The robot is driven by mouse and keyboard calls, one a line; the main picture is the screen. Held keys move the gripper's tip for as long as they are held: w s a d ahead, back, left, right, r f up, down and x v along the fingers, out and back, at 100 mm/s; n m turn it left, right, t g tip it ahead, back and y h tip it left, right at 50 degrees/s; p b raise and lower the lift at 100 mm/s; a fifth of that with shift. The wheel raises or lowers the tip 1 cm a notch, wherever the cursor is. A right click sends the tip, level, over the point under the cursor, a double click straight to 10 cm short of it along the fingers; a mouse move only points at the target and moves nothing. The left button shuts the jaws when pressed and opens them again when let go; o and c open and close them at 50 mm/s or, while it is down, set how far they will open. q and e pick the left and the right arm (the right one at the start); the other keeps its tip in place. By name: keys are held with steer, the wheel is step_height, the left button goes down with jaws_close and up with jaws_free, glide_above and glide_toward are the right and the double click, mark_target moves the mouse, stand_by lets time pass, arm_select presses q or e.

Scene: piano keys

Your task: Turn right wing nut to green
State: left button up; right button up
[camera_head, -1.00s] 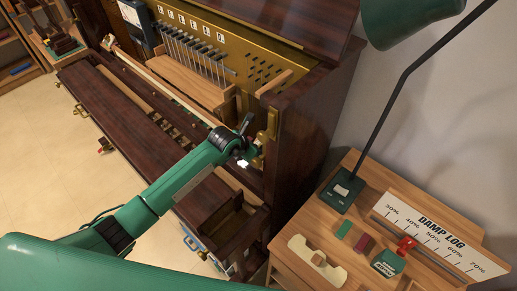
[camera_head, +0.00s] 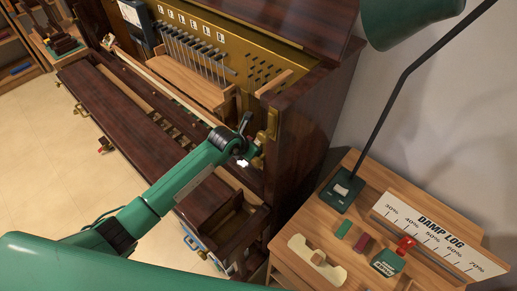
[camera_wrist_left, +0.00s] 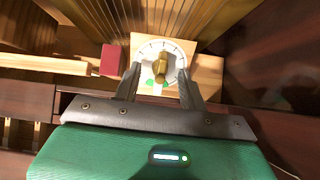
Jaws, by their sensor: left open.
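The brass wing nut (camera_wrist_left: 162,67) stands on a round white dial (camera_wrist_left: 152,48) on a wooden block, in the left wrist view. Green patches show at the dial's lower edge. My left gripper (camera_wrist_left: 159,82) is open, with one finger on each side of the wing nut; I cannot tell whether either touches it. In the head view my left gripper (camera_head: 248,158) is at the right end of the piano's open front, and the dial is not clear there. My right gripper is not in view.
The piano's dark right side panel (camera_head: 312,135) stands close beside my left gripper. A red block (camera_wrist_left: 111,60) sits left of the dial. A wooden side table (camera_head: 350,215) with a lamp (camera_head: 343,190) and a damp log card (camera_head: 438,238) stands at the right.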

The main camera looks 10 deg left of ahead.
arm_select(q)
steer(key=shift+r, duration=0.1)
steer(key=p+v, duration=0.8)
steer(key=v, duration=0.3)
stand_by(0.9)
stand_by(0.3)
